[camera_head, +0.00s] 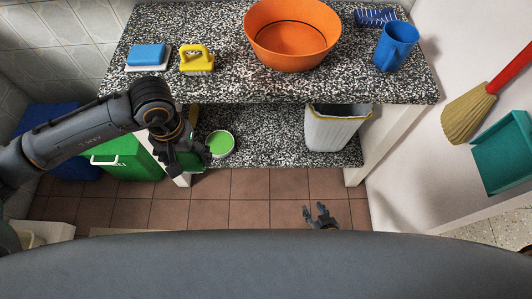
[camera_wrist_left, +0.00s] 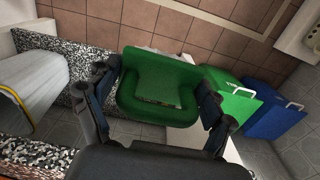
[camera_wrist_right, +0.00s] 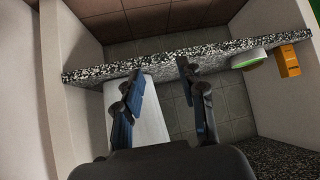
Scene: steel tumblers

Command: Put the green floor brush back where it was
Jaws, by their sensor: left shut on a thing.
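The green floor brush (camera_wrist_left: 150,105) is between the fingers of my left gripper (camera_wrist_left: 157,85), which is shut on it. In the head view my left gripper (camera_head: 190,152) is at the left front of the lower shelf (camera_head: 268,135), near a round green-and-white item (camera_head: 221,143). The arm and fingers hide most of the brush there. My right gripper (camera_head: 321,216) is low in front of the shelf, over the tiled floor. In the right wrist view its fingers (camera_wrist_right: 160,88) are apart with nothing between them.
A green bin (camera_head: 128,160) and a blue bin (camera_head: 62,125) stand at the left. A whitish bin (camera_head: 332,132) stands at the lower shelf's right. The upper counter (camera_head: 225,88) holds an orange basin (camera_head: 292,35) and a blue jug (camera_head: 397,46). The middle of the lower shelf is clear.

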